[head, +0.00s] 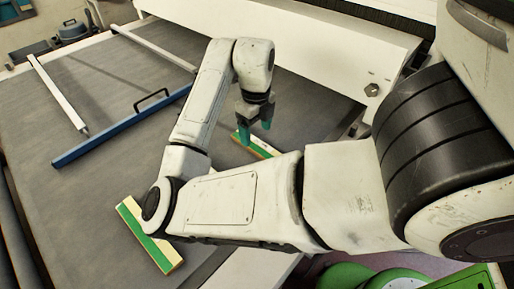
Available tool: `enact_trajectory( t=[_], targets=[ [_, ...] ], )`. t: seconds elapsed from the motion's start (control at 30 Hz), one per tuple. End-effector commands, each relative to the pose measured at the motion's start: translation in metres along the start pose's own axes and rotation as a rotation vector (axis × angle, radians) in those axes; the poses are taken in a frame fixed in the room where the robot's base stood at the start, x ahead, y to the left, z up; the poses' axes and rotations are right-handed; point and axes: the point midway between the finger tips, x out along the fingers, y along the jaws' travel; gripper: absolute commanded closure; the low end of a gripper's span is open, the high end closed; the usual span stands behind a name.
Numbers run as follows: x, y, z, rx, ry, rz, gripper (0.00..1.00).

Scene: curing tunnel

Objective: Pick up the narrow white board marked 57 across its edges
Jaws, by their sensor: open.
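My gripper (255,129) points down with its two teal fingers apart, near the middle of the head view. A narrow board with white, green and orange-yellow parts (264,150) lies right at and below the fingers, partly hidden by my arm. I cannot tell whether the fingers straddle it or are above it. A second board, white with a green stripe (151,240), lies at the lower left, partly covered by my elbow. No number 57 is readable on either, so I cannot tell which is the marked one.
The grey belt (90,190) is mostly clear at left. A blue bar with a black handle (121,127) crosses it, with pale rails (58,93) (152,47) beyond. The white tunnel housing (300,45) stands close behind my gripper. Green round objects (345,276) are at bottom right.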

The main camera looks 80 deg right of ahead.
Motion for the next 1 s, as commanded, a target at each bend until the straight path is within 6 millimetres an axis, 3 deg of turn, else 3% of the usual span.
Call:
enact_trajectory(
  t=[0.4, 0.67, 1.0],
  targets=[
    [0.048, 0.0, -0.002, -0.003, 0.001, 0.001, 0.22],
    [0.051, -0.001, -0.002, -0.001, -0.001, 0.0, 0.22],
    [0.051, -0.001, -0.002, -0.002, -0.001, 0.001, 0.54]
  ],
)
